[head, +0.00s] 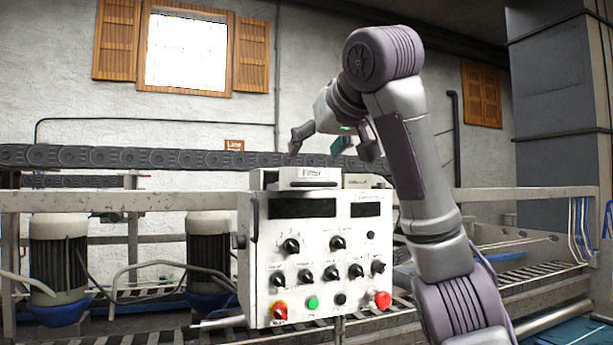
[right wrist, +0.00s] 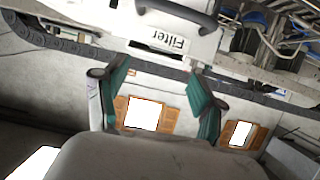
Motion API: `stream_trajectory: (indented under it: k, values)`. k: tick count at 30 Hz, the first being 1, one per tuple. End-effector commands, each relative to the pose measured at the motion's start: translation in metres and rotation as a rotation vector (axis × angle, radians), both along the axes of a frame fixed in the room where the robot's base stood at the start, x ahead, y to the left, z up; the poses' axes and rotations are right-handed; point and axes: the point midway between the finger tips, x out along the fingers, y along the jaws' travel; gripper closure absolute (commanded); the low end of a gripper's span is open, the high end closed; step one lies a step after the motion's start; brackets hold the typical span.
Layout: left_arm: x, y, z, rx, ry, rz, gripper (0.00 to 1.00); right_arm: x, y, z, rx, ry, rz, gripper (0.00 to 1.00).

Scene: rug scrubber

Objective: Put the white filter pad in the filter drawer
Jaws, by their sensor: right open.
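The filter drawer (head: 309,174) is a pale front labelled "Filter" at the top of a white control box. In the right wrist view the drawer's label plate (right wrist: 160,42) shows upside down, with a dark handle beside it. I cannot tell whether the drawer is open. My right gripper (head: 322,143) is above the box and the drawer, open, with nothing seen between its fingers. Its green-padded fingers also show apart in the right wrist view (right wrist: 158,88). I cannot make out the white filter pad in either view. My left gripper is not in view.
The control box (head: 262,235) carries knobs, dark displays and a red button (head: 382,299). A dark chain conveyor (head: 150,157) and a pale rail (head: 110,200) run behind and beside it. Two motors (head: 58,255) stand at left. A grey column (head: 555,110) stands at right.

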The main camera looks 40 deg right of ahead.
Motion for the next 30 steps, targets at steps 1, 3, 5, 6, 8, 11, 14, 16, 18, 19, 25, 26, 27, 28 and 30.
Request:
stream_trajectory:
  k: [1, 3, 5, 6, 8, 11, 14, 16, 18, 19, 25, 26, 27, 28, 30]
  values:
    - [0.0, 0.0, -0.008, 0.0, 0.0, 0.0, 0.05, -0.009, 0.003, 0.001, 0.0, -0.004, 0.002, 0.31]
    - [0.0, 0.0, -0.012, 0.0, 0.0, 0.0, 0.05, -0.018, 0.004, 0.005, 0.0, -0.002, 0.0, 0.31]
    - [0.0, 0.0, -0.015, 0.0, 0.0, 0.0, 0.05, -0.023, 0.005, 0.008, 0.0, -0.002, 0.0, 0.31]
    - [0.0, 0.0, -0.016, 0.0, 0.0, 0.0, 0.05, -0.026, 0.006, 0.009, -0.001, -0.001, 0.0, 0.31]
    - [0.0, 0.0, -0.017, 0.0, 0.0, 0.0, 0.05, -0.029, 0.007, 0.011, 0.0, 0.0, 0.0, 0.31]
    - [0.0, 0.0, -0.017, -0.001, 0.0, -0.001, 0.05, -0.031, 0.007, 0.013, 0.0, 0.001, 0.0, 0.31]
    - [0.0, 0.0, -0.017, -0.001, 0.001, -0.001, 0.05, -0.031, 0.007, 0.013, 0.0, 0.002, 0.0, 0.31]
    - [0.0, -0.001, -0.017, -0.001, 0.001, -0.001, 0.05, -0.031, 0.008, 0.013, 0.0, 0.002, 0.0, 0.31]
    - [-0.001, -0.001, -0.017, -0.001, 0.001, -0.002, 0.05, -0.031, 0.008, 0.013, 0.0, 0.002, 0.0, 0.31]
    - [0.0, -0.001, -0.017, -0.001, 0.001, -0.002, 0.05, -0.031, 0.008, 0.013, 0.0, 0.002, 0.0, 0.31]
    - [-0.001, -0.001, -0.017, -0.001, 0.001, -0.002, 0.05, -0.031, 0.007, 0.013, -0.001, 0.001, 0.0, 0.31]
    - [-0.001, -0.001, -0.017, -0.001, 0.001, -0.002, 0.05, -0.031, 0.007, 0.013, -0.001, 0.001, 0.0, 0.31]
    - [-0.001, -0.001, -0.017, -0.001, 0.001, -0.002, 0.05, -0.031, 0.007, 0.013, -0.001, 0.001, 0.0, 0.31]
    - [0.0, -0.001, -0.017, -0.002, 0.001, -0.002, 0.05, -0.031, 0.007, 0.013, -0.001, 0.001, 0.0, 0.31]
    - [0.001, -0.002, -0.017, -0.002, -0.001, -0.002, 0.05, -0.031, 0.007, 0.013, -0.001, 0.001, 0.0, 0.31]
